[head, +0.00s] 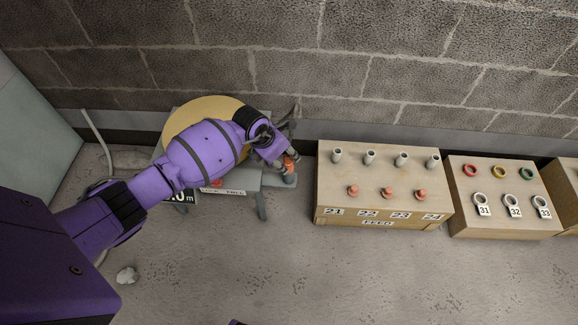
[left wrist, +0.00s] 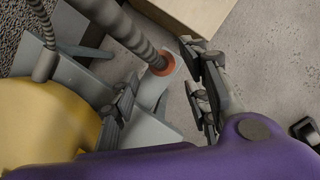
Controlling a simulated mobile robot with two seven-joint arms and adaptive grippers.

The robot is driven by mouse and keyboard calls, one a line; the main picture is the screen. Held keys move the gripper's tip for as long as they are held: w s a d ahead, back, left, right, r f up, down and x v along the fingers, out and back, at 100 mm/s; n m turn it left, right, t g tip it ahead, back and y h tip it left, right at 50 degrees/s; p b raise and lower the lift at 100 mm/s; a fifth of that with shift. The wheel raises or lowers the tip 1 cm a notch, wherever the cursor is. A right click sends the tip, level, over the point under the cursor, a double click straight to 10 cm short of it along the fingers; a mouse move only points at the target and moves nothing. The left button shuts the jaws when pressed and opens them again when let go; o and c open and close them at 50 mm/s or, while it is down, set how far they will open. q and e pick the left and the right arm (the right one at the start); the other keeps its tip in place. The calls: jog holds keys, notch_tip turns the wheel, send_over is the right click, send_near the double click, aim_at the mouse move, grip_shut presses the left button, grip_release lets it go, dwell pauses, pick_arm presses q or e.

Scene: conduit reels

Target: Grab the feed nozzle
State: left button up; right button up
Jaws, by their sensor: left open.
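A grey ribbed conduit ends in an orange collar, which I take for the feed nozzle (left wrist: 160,62); it stands at a small grey plate beside the reel stand. In the head view its orange part (head: 289,164) shows just at my left gripper (head: 286,155), partly hidden by the fingers. In the left wrist view my left gripper (left wrist: 160,90) is open, with one finger on each side of the picture and the orange collar a little beyond, between them. I see no contact between fingers and collar. My right gripper is not in view.
A yellow reel (head: 205,108) on a grey stand (head: 262,203) sits behind my left arm. To the right are a wooden box (head: 330,192) marked FEED, with grey tubes and orange knobs, and another box (head: 470,222) with rings. A block wall closes the back; the front floor is mostly clear.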

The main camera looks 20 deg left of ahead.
aim_at(288, 167)
pick_arm(q)
jog(key=b+x, duration=0.1)
jog(key=x, duration=0.3)
jog(key=shift+w+d, duration=0.1)
jog(key=shift+d, duration=0.1)
jog(key=shift+w, duration=0.1)
jog(key=shift+c, duration=0.6)
grip_shut()
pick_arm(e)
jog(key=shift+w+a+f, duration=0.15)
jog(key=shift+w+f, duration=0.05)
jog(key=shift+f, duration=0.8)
